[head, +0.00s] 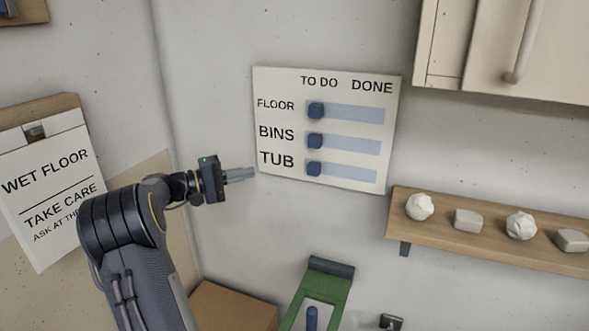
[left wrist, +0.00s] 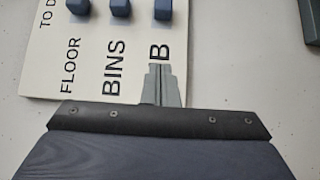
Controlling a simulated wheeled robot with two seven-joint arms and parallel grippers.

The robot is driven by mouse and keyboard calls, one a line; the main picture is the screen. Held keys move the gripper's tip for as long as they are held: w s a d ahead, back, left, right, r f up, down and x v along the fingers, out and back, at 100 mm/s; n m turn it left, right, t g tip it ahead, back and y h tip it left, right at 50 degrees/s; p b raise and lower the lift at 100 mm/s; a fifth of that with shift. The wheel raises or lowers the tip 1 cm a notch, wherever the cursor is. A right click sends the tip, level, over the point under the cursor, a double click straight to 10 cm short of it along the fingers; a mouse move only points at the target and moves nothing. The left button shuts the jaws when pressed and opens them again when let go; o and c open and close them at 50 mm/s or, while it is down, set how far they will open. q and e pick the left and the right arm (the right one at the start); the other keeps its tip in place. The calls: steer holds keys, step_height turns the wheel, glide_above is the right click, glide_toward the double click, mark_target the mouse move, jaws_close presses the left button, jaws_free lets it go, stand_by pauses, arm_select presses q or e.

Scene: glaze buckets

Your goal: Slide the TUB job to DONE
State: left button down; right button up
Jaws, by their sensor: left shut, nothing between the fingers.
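The job board (head: 280,180) hangs on the wall with rows FLOOR, BINS and TUB and columns TO DO and DONE. The dark blue TUB slider (head: 313,169) sits at the left, TO DO end of its pale blue track (head: 350,174). My left gripper (head: 252,173) is shut and empty, left of the TUB label and apart from the slider. In the left wrist view its fingertips (left wrist: 160,68) cover part of the TUB label, and the TUB slider (left wrist: 163,10) shows beyond them. My right gripper is not in view.
The FLOOR slider (head: 315,110) and BINS slider (head: 314,140) also sit at the TO DO end. A wooden shelf (head: 480,238) with several white pieces is at the lower right. A cabinet (head: 500,50) hangs above it. A green object (head: 335,282) stands below the board.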

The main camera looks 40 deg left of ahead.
mark_target(314, 169)
arm_select(q)
steer(key=p+x, duration=0.3)
steer(key=x, duration=0.7)
steer(key=shift+r+p, duration=0.15)
steer(key=shift+p, duration=0.15)
steer(key=d, duration=0.1)
steer(key=w+d+p, duration=0.1)
steer(key=d, duration=0.1)
steer(key=shift+d, duration=0.1)
steer(key=shift+w+d, duration=0.1)
steer(key=shift+d, duration=0.25)
